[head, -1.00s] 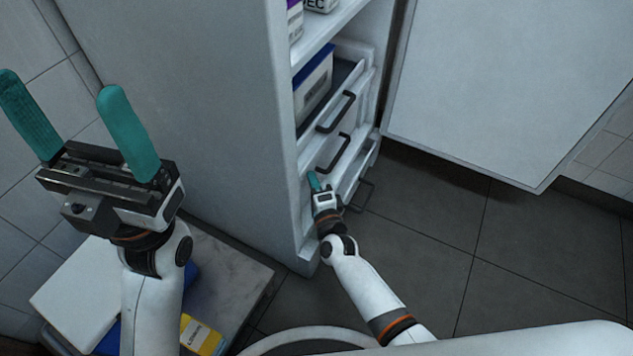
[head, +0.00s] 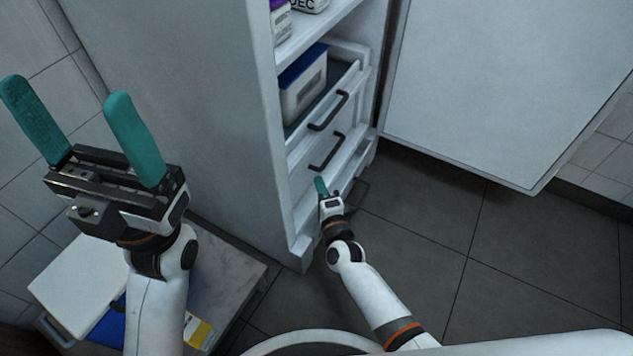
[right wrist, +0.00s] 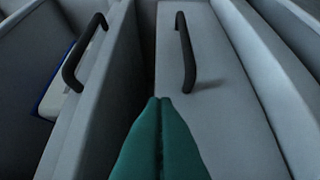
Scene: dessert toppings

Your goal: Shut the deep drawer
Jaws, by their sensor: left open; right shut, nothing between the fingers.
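A white fridge-like cabinet holds stacked drawers with dark bar handles. The upper drawer (head: 342,92) shows its open top, with a blue-lidded white tub (head: 303,88) inside. Below it is a drawer front with a middle handle (head: 326,152), which also shows in the right wrist view (right wrist: 186,52). I cannot tell which one is the deep drawer. My right gripper (head: 321,185) is shut and empty, low in front of that middle drawer front. In the right wrist view its teal fingertips (right wrist: 161,102) point at this front, beside the handle; contact is unclear. My left gripper (head: 62,96) is open, raised at left.
A lower handle (head: 359,191) sits near the floor. The open cabinet door (head: 500,90) stands at right. A low unit with a white lid (head: 80,285) is at lower left. Dark floor (head: 450,230) is clear at right.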

